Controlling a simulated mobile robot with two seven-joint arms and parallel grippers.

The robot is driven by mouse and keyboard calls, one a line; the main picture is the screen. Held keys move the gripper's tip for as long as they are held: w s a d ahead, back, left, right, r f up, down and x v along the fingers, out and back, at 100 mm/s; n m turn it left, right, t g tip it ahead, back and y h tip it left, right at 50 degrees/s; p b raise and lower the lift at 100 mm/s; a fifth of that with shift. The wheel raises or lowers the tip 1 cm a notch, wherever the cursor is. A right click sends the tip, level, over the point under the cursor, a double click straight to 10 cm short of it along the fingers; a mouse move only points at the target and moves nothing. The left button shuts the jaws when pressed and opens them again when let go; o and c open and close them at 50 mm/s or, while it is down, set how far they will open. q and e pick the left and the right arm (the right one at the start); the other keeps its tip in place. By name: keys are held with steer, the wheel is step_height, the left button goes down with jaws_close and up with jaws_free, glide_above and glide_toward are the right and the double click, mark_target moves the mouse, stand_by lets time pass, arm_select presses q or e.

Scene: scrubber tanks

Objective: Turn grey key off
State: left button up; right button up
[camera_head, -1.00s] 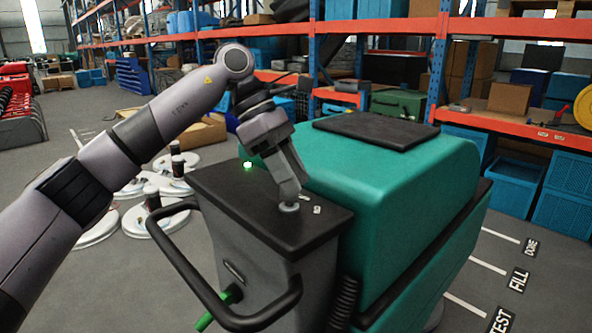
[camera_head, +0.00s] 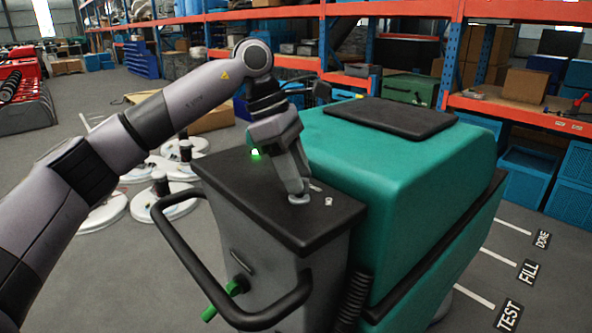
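The teal scrubber machine (camera_head: 400,185) stands in front of me with a black control panel (camera_head: 255,205) on top of its grey rear column. A small pale piece (camera_head: 328,202) stands on the panel just right of the fingertips. My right gripper is out of view.
A black handlebar (camera_head: 175,245) loops out from the machine's rear, with a green part (camera_head: 222,299) below. White round discs (camera_head: 95,212) lie on the floor behind. Shelving (camera_head: 450,60) with blue crates (camera_head: 522,180) stands behind. Floor lines marked TEST, FILL and DONE lie at right.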

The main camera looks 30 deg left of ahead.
arm_select(q)
jaws_close()
steer(key=shift+n, duration=0.4)
steer(key=n+t+y+b, duration=0.1)
steer(key=n+t, duration=0.1)
steer(key=n, duration=0.2)
steer(key=shift+s+n, duration=0.15)
steer(key=shift+n, duration=0.25)
steer(key=n+y, duration=0.1)
steer(key=n, duration=0.2)
steer(key=n+t+y+b, duration=0.1)
steer(key=n, duration=0.2)
steer(key=shift+d+t+b, duration=0.2)
steer(key=shift+t+b, duration=0.1)
steer(key=shift+r+n, duration=0.1)
steer(key=shift+n, duration=0.2)
jaws_free()
steer(key=shift+s, duration=0.1)
